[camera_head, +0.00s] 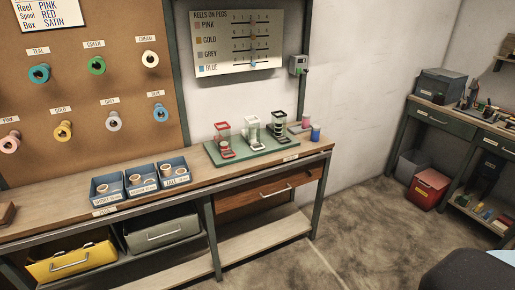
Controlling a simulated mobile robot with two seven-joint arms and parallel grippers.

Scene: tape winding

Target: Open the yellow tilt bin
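The yellow tilt bin (72,263) hangs under the left part of the workbench, at the lower left of the view. It has a pale bar handle (70,264) across its front. A dark gap shows above its front, below the bench top; I cannot tell how far the bin is tilted. A grey-green bin (164,234) with a similar handle sits directly to its right. Neither of my grippers is in view, and nothing touches the yellow bin.
The wooden bench top (235,172) carries blue compartment trays (143,181) and a green board (252,147) with spool stands. A brown drawer (266,193) is under its right part. The concrete floor (360,225) is clear to the right. A dark rounded shape fills the bottom right corner.

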